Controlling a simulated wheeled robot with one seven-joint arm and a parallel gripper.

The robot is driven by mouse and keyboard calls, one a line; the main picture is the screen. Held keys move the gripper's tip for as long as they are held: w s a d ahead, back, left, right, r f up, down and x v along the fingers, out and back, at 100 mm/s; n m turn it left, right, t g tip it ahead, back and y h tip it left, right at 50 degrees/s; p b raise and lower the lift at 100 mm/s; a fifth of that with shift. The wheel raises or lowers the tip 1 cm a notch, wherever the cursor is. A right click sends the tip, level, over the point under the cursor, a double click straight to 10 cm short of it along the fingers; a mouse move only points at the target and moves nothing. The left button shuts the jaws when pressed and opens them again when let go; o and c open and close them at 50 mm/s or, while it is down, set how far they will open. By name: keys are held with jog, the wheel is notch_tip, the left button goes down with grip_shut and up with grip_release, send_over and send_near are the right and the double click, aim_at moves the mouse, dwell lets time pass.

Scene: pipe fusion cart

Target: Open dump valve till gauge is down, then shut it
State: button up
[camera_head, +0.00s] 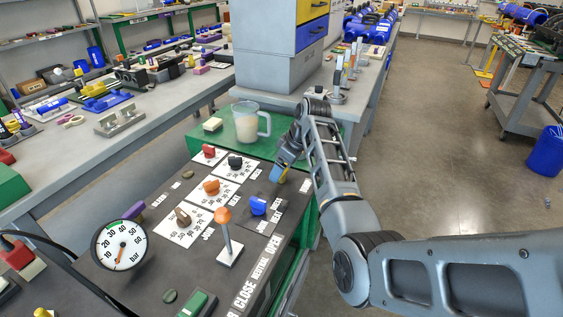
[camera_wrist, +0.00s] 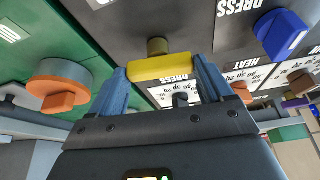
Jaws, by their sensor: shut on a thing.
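The gauge (camera_head: 122,246) is a round white dial marked bar at the panel's lower left. Its red needle points downward, slightly left; I cannot read an exact value. My gripper (camera_head: 279,172) is at the panel's far right edge. In the wrist view my gripper (camera_wrist: 163,75) has its blue fingers shut on a yellow handle (camera_wrist: 160,67), one at each end. The handle lies crosswise below a brass-coloured stem (camera_wrist: 158,46). No legible label shows that this is the dump valve. In the head view the handle is mostly hidden by the fingers.
An orange-ball lever (camera_head: 223,216) stands upright on the panel. A blue knob (camera_head: 258,205) sits near my gripper. Red (camera_head: 208,150), black (camera_head: 235,162), orange (camera_head: 211,187) and brown (camera_head: 183,217) knobs are to the left. A clear jug (camera_head: 246,122) stands behind. Open floor lies right.

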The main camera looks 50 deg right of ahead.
jog(key=shift+a+r+n, duration=0.1)
jog(key=shift+a+n, duration=0.05)
jog(key=shift+n, duration=0.45)
jog(key=shift+w+y, duration=0.1)
jog(key=shift+y, duration=0.2)
jog(key=o, duration=1)
jog(key=shift+c, duration=0.2)
jog(key=a+v, duration=0.1)
jog(key=v, duration=0.6)
jog(key=shift+d+r, duration=0.4)
jog(key=shift+r, duration=0.05)
